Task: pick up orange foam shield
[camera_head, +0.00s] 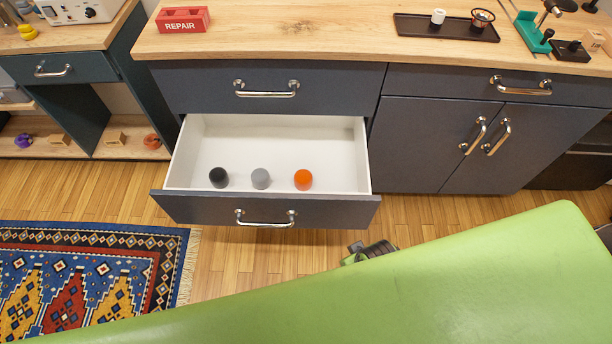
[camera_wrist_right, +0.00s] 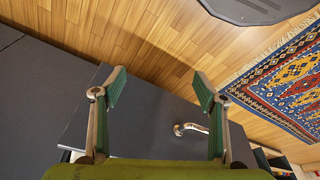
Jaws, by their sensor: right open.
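The orange foam shield (camera_head: 303,180) is a small rounded orange piece in the open white-lined drawer (camera_head: 270,146), near its front. It stands to the right of a grey one (camera_head: 261,179) and a black one (camera_head: 218,177), with gaps between them. My right gripper (camera_wrist_right: 160,76) is open and empty in the right wrist view, its two green-padded fingers wide apart. A dark drawer or cabinet front with a metal handle (camera_wrist_right: 190,128) shows beyond and between the fingers. The orange foam shield does not show in that view. My left gripper is not in view.
My green arm link covers the lower part of the head view. The counter (camera_head: 340,30) holds a red REPAIR block (camera_head: 183,20) and a dark tray (camera_head: 446,29). The drawer's back half is empty. A patterned rug (camera_head: 90,270) lies at left.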

